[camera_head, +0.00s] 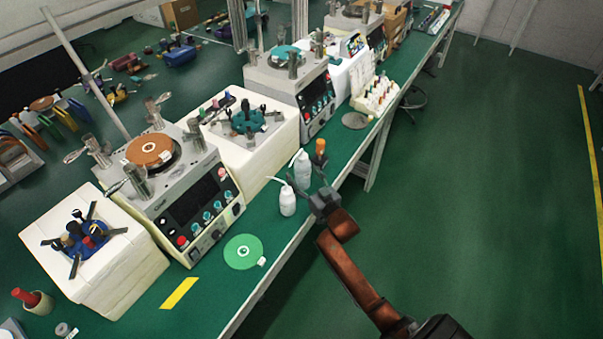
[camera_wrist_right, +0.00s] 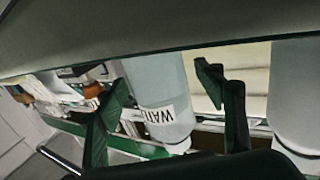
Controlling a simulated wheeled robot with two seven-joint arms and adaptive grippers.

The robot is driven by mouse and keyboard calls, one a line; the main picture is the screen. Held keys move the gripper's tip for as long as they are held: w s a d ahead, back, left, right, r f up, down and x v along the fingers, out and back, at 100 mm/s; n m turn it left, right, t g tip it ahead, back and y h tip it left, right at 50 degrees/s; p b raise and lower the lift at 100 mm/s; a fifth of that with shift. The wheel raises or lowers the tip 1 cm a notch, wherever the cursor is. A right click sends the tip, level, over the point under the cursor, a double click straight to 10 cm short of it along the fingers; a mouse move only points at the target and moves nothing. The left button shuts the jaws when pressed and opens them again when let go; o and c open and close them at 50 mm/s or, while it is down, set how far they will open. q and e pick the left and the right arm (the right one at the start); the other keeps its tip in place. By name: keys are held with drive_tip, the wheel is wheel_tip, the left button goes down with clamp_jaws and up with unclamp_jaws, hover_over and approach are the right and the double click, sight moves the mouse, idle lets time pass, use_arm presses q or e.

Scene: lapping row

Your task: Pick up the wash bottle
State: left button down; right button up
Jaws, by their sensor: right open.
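Two white wash bottles stand on the green bench top near its right edge. The nearer wash bottle (camera_head: 288,203) has a thin spout pointing left; the farther wash bottle (camera_head: 303,167) stands just behind it. My right gripper (camera_head: 317,197) is beside them, at the bench edge. In the right wrist view its green fingers (camera_wrist_right: 168,88) are apart, and a white bottle labelled "WAT…" (camera_wrist_right: 160,90) shows between them, apparently beyond the tips and not gripped. Another white bottle (camera_wrist_right: 296,95) is at the right edge. My left gripper is not in view.
An orange-capped bottle (camera_head: 320,150) stands just behind the wash bottles. A lapping machine (camera_head: 205,205) and a white block (camera_head: 262,150) stand to the left. A green disc (camera_head: 243,252) lies nearer on the bench.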

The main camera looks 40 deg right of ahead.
drive_tip(key=shift+r, duration=0.1)
drive_tip(key=c, duration=1.5)
